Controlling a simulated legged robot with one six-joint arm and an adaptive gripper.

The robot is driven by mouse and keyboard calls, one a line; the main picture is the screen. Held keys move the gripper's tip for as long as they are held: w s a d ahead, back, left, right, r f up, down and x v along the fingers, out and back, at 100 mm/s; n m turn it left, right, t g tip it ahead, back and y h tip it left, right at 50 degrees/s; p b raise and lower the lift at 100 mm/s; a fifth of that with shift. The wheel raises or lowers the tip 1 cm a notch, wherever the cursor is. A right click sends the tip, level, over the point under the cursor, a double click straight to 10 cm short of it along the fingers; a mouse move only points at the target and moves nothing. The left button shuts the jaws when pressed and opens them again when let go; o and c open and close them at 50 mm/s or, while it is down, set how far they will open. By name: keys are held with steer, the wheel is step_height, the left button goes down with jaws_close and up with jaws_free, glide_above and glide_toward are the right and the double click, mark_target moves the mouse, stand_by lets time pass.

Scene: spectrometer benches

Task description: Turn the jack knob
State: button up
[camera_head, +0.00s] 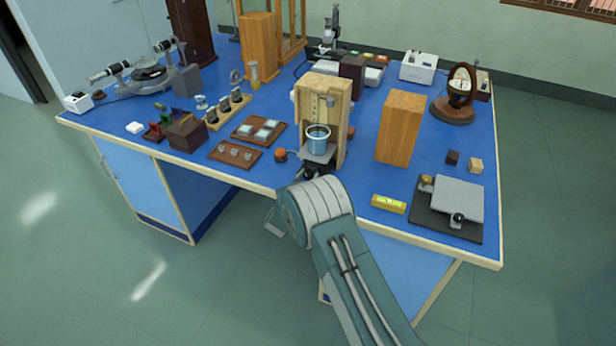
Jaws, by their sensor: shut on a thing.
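The jack shows as a small grey platform (327,157) at the front edge of the blue bench, before a pale wooden stand (343,103). A blue cup or beaker (317,142) stands upright on the platform. The jack knob is hidden behind my arm and gripper. My gripper (315,171) shows only as a small dark shape just below the platform's front, at the bench edge. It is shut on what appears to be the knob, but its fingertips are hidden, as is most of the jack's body.
An orange-topped button (281,155) stands close left of the jack. A wooden block (402,126), a yellow level (388,204) and a dark board with a grey plate (459,198) are to the right. Trays (235,154) of small parts lie left. Floor is clear left of the bench.

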steer(key=shift+m, duration=0.7)
steer(key=o, duration=1.2)
steer(key=shift+w+a, duration=0.1)
steer(key=v, duration=1.2)
